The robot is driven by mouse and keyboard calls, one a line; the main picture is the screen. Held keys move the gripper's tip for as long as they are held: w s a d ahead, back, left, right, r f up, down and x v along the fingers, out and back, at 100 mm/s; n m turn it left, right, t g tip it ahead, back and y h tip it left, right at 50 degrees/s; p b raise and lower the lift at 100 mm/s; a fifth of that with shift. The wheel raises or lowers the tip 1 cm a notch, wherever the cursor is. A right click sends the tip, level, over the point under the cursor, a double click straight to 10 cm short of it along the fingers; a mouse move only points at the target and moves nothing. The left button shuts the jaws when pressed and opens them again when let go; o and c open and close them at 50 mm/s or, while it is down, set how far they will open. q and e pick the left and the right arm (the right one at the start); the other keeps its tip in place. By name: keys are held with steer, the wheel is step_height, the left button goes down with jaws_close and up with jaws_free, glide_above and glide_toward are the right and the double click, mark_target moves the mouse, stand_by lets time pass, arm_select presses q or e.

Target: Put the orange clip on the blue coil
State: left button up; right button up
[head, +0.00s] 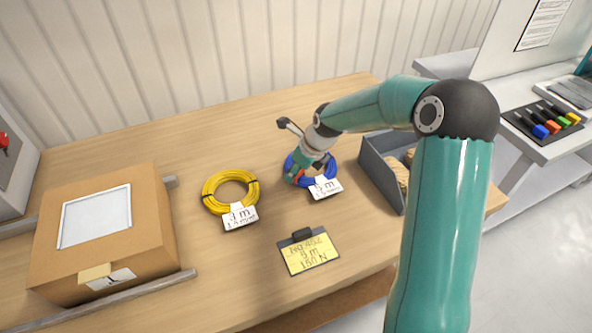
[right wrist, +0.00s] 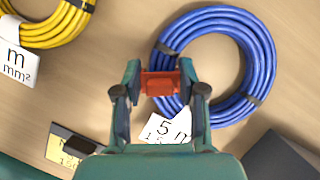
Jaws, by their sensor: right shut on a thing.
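The blue coil (head: 329,170) lies flat on the wooden table, partly hidden behind my right gripper (head: 305,169). It also shows in the right wrist view (right wrist: 250,65) as a ring with black ties and a white 5 m tag (right wrist: 168,127). My right gripper is shut on the orange clip (right wrist: 160,83), which sits between its fingertips. In the right wrist view the clip overlaps the left part of the coil's ring. I cannot tell whether it touches the cable or is just above it. My left gripper is not in view.
A yellow coil (head: 207,190) with a tag lies to the left. A clipboard with a yellow note (head: 308,256) lies in front. A grey bin (head: 382,185) stands close on the right of the blue coil. A cardboard box (head: 150,235) stands at the left.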

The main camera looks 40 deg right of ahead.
steer(key=shift+a+f+b, duration=0.1)
steer(key=shift+f+b, duration=0.3)
steer(key=shift+f, duration=0.25)
steer(key=o, duration=0.9)
steer(key=shift+c, duration=0.2)
steer(key=shift+o, duration=1.4)
steer(key=shift+o, duration=0.3)
steer(key=shift+o, duration=1.3)
steer(key=shift+r, duration=0.2)
steer(key=shift+r+p, duration=2.7)
steer(key=shift+r, duration=0.7)
